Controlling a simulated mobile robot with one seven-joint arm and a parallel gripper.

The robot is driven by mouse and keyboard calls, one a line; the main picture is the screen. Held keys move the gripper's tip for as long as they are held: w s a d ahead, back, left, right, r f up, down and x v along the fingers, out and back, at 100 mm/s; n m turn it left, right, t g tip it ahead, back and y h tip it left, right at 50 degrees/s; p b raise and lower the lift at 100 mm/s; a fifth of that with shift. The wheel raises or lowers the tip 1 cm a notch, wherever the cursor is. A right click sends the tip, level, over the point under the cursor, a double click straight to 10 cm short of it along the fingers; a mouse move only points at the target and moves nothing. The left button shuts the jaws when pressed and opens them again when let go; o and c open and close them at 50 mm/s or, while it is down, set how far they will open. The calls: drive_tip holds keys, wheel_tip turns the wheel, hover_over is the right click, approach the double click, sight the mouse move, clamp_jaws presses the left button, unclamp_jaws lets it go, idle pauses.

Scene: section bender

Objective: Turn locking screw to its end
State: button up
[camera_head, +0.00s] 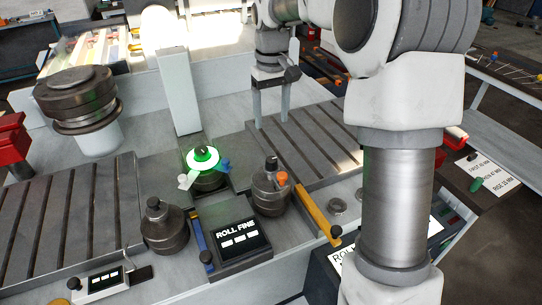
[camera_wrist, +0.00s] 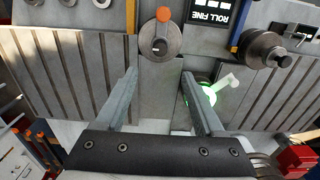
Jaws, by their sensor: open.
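No part is labelled as the locking screw, so I cannot tell for sure which it is. A round fitting with a glowing green ring (camera_head: 203,158) stands at the centre of the machine, with a white lever and a blue lever. In the wrist view the green ring (camera_wrist: 210,94) is partly hidden behind the right finger, its white lever (camera_wrist: 229,82) sticking out. A dark roller (camera_head: 271,191) with an orange knob (camera_head: 281,179) stands to its right; this roller (camera_wrist: 160,40) lies beyond my fingertips in the wrist view. My gripper (camera_head: 271,121) is open and empty, above the right slotted plate, apart from both.
A "ROLL FINE" display (camera_head: 239,239) stands in front, between the orange-knob roller and another dark roller (camera_head: 165,226). A yellow-orange bar (camera_head: 318,211) lies right of them. A tall white post (camera_head: 180,92) and a large roller (camera_head: 80,98) stand behind and left.

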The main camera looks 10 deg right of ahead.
sight(271, 159)
wheel_tip(271, 159, down, 14)
drive_tip(key=shift+r, duration=0.2)
drive_tip(key=shift+c, duration=0.2)
clamp_jaws()
